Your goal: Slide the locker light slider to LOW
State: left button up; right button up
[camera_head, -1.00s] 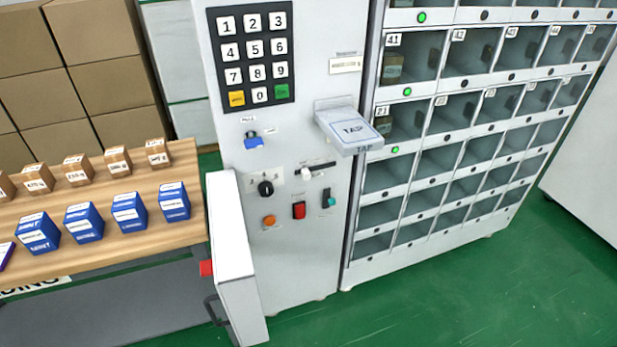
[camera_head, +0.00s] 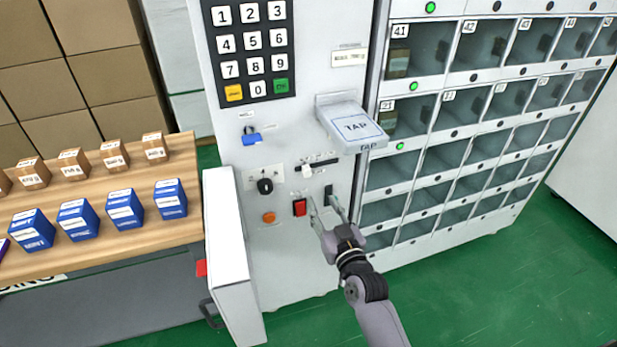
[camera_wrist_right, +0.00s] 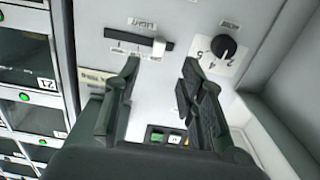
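The light slider is a dark horizontal slot (camera_head: 326,161) with a white knob (camera_head: 308,170) at its left end in the head view, on the grey machine front. The wrist view shows it upside down, with the slot (camera_wrist_right: 134,37) and the white knob (camera_wrist_right: 158,47) at the slot's right end. Small tick labels by the slot are too small to read. My right gripper (camera_head: 323,204) is open and empty, just below the slider. In the wrist view my gripper (camera_wrist_right: 160,72) has its fingers spread, with the knob beyond the gap, apart from both. My left gripper is not in view.
A black dial (camera_head: 265,186), a red switch (camera_head: 299,207) and an orange button (camera_head: 268,217) sit nearby. The TAP shelf (camera_head: 352,128) juts out above right of the slider. A white door panel (camera_head: 232,255) sticks out at left. Lockers (camera_head: 440,160) stand at right.

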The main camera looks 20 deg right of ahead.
aim_at(308, 177)
jog(key=w, duration=1.1)
jog(key=shift+w+a, duration=0.2)
jog(key=shift+w, duration=0.05)
jog(key=shift+c, duration=0.2)
grip_shut()
